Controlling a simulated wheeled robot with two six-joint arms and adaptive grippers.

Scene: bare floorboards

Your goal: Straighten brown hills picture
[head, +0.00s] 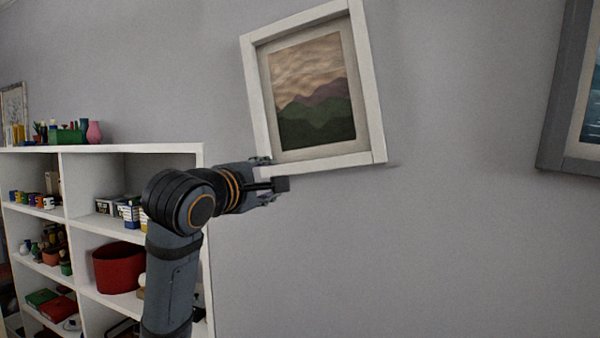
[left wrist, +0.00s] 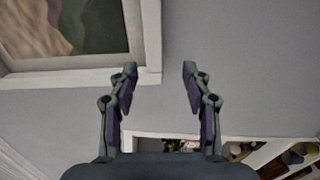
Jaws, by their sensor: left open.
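The brown hills picture (head: 312,95) hangs on the grey wall in a white frame, with brown sky over dark green hills. It is tilted, its right side higher than its left. My left gripper (head: 274,187) is at the frame's lower left corner and partly covers it. My right gripper is not in view.
A white shelf unit (head: 130,148) with a red pot (head: 118,267) and several small items stands at the left, behind my arm. Another picture in a dark grey frame (head: 560,100) hangs at the right edge. The wall between and below the pictures is clear.

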